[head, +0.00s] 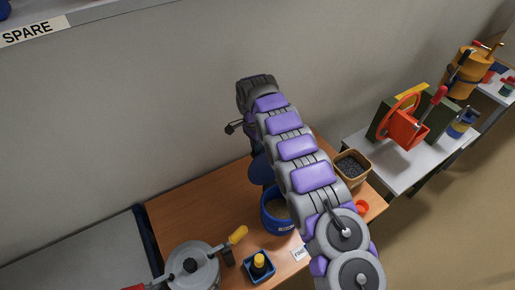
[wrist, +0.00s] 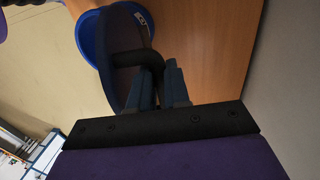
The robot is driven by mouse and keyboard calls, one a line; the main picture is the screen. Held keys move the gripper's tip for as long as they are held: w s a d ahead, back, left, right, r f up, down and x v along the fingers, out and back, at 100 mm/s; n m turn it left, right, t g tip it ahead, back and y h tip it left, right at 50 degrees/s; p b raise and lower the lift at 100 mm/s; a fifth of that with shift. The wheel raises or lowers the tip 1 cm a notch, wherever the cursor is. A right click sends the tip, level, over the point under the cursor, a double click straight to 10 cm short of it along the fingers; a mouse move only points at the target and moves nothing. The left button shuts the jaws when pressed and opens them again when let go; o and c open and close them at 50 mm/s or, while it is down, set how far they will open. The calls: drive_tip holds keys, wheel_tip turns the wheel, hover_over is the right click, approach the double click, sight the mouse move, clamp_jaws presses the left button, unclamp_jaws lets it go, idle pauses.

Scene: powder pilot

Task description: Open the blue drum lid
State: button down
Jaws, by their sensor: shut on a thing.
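The blue drum (head: 270,221) stands on the wooden table, its mouth partly uncovered and grainy brown contents showing. Its dark blue lid (head: 259,169) is tilted up at the drum's back side. In the wrist view the lid (wrist: 122,50) stands in front of the blue drum (wrist: 90,36), with a dark bar handle (wrist: 150,57) on it. My gripper (wrist: 161,80) is shut on the lid handle. In the head view my arm hides the gripper and part of the drum.
The wooden table (head: 188,212) also holds a grey lidded pot (head: 192,268), a small blue tray (head: 259,268) with a yellow-topped bottle, and a tan bin (head: 352,166) of dark grains. A white table (head: 392,166) with a red-wheeled device stands right. A wall rises behind.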

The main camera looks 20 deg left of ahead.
idle(0.3)
drive_tip(key=c, duration=1.1)
unclamp_jaws()
drive_tip(key=shift+r, duration=0.1)
wheel_tip(320, 180, up, 11)
drive_tip(key=w+a+p, duration=0.2)
drive_tip(key=p, duration=1.2)
drive_tip(key=shift+r, duration=0.2)
drive_tip(key=shift+p, duration=0.5)
drive_tip(key=shift+r, duration=0.1)
